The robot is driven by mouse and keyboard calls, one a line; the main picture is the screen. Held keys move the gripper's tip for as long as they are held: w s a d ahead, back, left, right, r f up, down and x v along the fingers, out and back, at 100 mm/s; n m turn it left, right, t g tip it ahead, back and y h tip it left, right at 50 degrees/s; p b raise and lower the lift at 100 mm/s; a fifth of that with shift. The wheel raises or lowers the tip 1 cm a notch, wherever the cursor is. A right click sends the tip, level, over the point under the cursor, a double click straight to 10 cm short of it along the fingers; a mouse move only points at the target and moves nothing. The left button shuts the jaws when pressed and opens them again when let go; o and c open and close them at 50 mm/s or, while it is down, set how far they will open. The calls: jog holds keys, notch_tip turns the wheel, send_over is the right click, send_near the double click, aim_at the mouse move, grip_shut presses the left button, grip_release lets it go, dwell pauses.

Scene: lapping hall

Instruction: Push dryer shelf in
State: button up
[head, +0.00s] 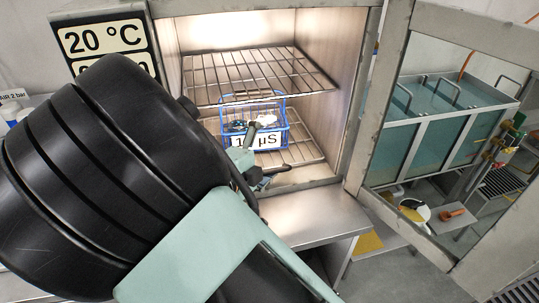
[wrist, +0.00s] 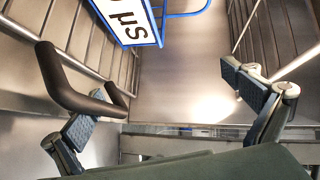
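The dryer (head: 347,110) stands open with an upper wire shelf (head: 240,72) and a lower wire shelf (head: 305,150). A blue wire basket (head: 282,112) with a white "µS" label sits on the lower shelf. My gripper (head: 262,152) is at the dryer's mouth in front of that shelf and partly covers the basket's label. In the wrist view my gripper (wrist: 165,108) has its fingers wide apart with nothing between them. A black curved handle (wrist: 72,90) is close to the left finger; I cannot tell whether they touch. The lower shelf's left part is hidden by my arm.
The dryer's glazed door (head: 375,140) is swung open to the right. A steel ledge (head: 315,228) lies below the opening. A "20 °C" display (head: 103,38) is at upper left. Teal tanks (head: 440,130) stand behind the door.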

jog(key=shift+t, duration=0.4)
jog(key=r, duration=0.1)
jog(key=a+r, duration=0.1)
jog(key=r, duration=0.1)
jog(key=w+r, duration=0.1)
jog(key=shift+a+r, duration=0.2)
jog(key=shift+r, duration=0.2)
jog(key=f, duration=0.2)
jog(key=s+f+g, duration=0.1)
jog(key=shift+d+f, duration=0.2)
jog(key=shift+d, duration=0.15)
jog(key=shift+c, duration=0.4)
jog(key=shift+s+r, duration=0.2)
jog(key=shift+s, duration=0.1)
jog(key=shift+f+p+v, duration=0.15)
jog(key=shift+p+v, duration=0.35)
jog(key=shift+v, duration=0.5)
jog(key=shift+f+p+v, duration=0.15)
jog(key=shift+p+v, duration=0.3)
jog(key=shift+v, duration=0.55)
jog(key=shift+c, duration=0.6)
jog(key=shift+v, duration=1)
jog(key=c, duration=1.3)
jog(key=shift+o, duration=0.2)
jog(key=f+p+v, duration=0.1)
jog(key=p+v, duration=0.1)
jog(key=v, duration=0.4)
jog(key=shift+s, duration=0.55)
jog(key=shift+d+f, duration=0.1)
